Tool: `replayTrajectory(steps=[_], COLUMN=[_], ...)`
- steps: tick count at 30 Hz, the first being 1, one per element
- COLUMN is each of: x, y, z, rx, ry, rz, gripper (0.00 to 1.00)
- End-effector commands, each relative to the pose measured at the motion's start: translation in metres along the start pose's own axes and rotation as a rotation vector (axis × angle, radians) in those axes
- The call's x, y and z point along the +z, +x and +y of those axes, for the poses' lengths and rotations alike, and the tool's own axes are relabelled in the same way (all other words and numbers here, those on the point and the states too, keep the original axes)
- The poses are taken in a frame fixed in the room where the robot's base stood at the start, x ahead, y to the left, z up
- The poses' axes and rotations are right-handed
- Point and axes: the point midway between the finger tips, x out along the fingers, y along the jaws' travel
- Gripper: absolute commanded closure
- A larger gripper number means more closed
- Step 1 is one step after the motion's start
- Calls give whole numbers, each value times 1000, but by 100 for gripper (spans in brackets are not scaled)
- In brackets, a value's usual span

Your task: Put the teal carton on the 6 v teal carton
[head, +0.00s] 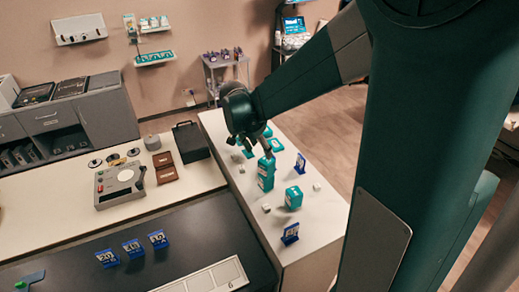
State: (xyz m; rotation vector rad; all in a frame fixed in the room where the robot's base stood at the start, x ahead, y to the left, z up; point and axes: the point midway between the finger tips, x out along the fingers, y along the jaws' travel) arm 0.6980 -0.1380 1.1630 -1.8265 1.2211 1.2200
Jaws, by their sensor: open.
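Several teal cartons with white labels stand on the white counter. A tall teal shape (266,172) is directly below my gripper; it looks like one carton on another, but I cannot be sure. Another teal carton (293,196) stands apart to its lower right. A further teal carton (276,145) stands behind, and one more is partly hidden by my gripper. The labels are too small to read, so I cannot tell which is the 6 v one. My gripper (258,152) is open and points down, one finger at the top of the tall teal shape; contact is unclear.
A black case (191,142) and a grey device (120,183) are on the left counter. My arm hides the right side.

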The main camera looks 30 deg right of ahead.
Motion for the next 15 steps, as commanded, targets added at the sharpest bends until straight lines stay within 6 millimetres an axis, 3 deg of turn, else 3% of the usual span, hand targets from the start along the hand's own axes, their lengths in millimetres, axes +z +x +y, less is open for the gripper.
replayTrajectory(steps=[8, 15], x=[1, 10], y=[-4, -25], z=[2, 14], rx=[-6, -44], ry=[-12, -85], rz=[-1, -9], gripper=[52, 52])
